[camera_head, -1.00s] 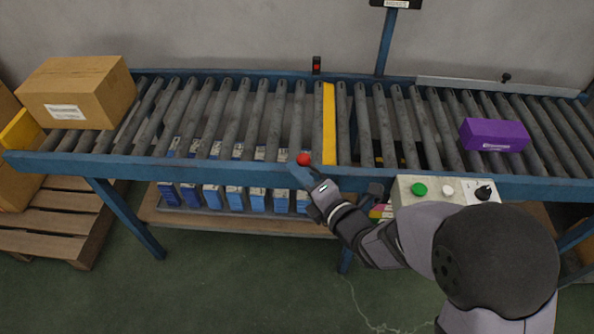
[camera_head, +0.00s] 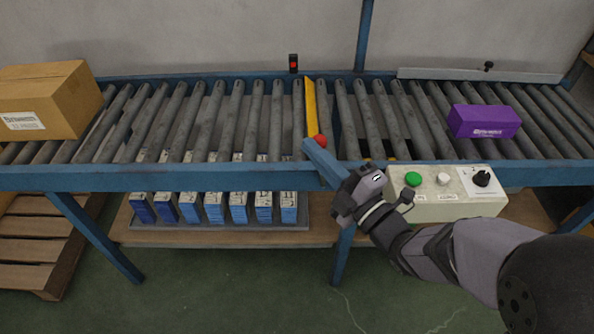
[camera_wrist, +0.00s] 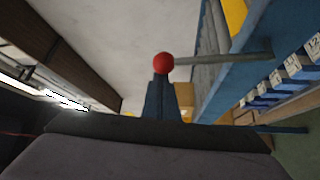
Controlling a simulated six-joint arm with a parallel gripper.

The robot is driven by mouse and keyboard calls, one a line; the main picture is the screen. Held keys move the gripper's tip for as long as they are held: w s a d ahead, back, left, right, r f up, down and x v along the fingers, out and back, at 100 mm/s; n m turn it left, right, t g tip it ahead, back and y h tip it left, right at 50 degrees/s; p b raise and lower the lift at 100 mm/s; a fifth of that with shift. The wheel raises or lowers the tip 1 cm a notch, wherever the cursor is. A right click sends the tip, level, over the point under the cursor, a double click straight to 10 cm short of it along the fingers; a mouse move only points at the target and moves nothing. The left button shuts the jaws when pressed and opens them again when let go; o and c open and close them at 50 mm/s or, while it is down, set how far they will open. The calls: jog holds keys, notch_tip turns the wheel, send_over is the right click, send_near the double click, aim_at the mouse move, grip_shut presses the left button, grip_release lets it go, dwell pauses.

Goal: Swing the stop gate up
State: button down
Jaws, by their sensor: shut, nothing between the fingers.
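The stop gate is a yellow bar (camera_head: 312,108) across the rollers, with a red ball knob (camera_head: 320,141) at its near end. In the head view the bar looks narrow and tilted, its near end raised above the conveyor's front rail. My gripper (camera_head: 311,148) is shut and empty, its blue fingers at the knob from the near side. In the wrist view the red knob (camera_wrist: 163,64) sits just at the tips of my shut blue fingers (camera_wrist: 161,92). I cannot tell whether they touch it.
A cardboard box (camera_head: 45,100) stands on the rollers at left, a purple box (camera_head: 484,121) at right. A control box (camera_head: 445,200) with green and white buttons and a black dial hangs at the front, close to my arm.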

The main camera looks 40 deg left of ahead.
jog(key=w+d+f+m+t+y+b, duration=0.2)
jog(key=w+d+m+t+b, duration=0.4)
jog(key=b, duration=0.8)
jog(key=shift+w+d+f+m+y, duration=0.4)
jog(key=shift+w+d+m, duration=0.65)
jog(key=shift+m, duration=1.15)
jog(key=shift+f, duration=0.15)
notch_tip(320, 180, up, 4)
jog(key=s+p, duration=0.2)
jog(key=s, duration=0.1)
jog(key=b+v, duration=0.3)
jog(key=v, duration=0.6)
jog(key=shift+f+b, duration=0.35)
jog(key=shift+f, duration=0.2)
